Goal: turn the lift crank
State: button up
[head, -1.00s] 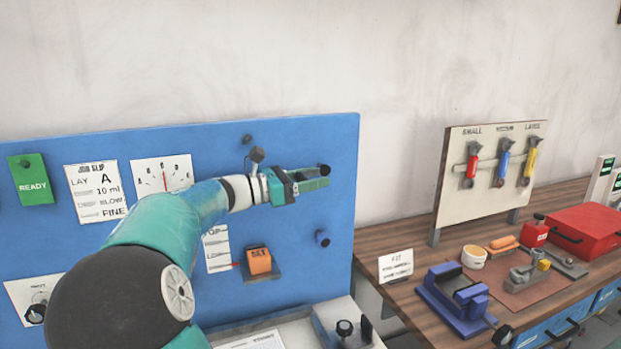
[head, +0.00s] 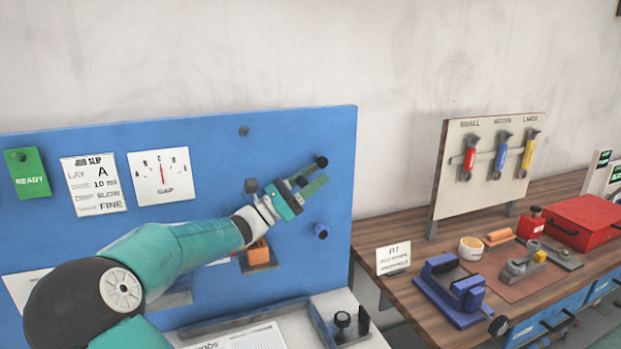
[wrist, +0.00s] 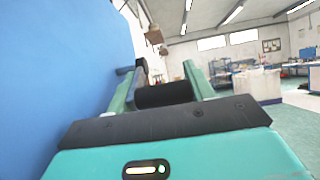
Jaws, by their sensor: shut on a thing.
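The lift crank's black cylindrical handle (wrist: 165,94) lies crosswise between my two green fingers in the wrist view. A dark crank arm (wrist: 140,76) shows just beyond the left finger, beside the blue panel. In the head view, my gripper (head: 307,182) is at the right side of the blue panel (head: 230,145), fingers pointing up and right. A round black knob end (head: 321,161) shows by its upper fingertip. My gripper is shut on the handle. The crank's hub is not clearly visible in the head view.
An orange block (head: 258,252) sits on a small shelf behind my wrist. A GAP dial (head: 161,176) and a slip card (head: 94,184) are on the panel. A wooden bench (head: 400,285) with tools stands right.

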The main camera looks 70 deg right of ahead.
jog(key=shift+s+a+f+g+y, duration=0.15)
jog(key=shift+s+g+y, duration=0.1)
jog(key=shift+g+y, duration=0.05)
jog(key=o, duration=1.1)
jog(key=shift+a, duration=0.15)
jog(key=shift+o, duration=0.6)
jog(key=shift+s+a+r, duration=0.15)
jog(key=shift+a+r, duration=0.05)
jog(key=shift+w+d+f, duration=0.1)
jog(key=shift+w+f, duration=0.2)
jog(key=shift+w, duration=0.3)
jog(key=v, duration=0.6)
jog(key=shift+a, duration=0.35)
jog(key=shift+f, duration=0.1)
jog(key=shift+c, duration=0.5)
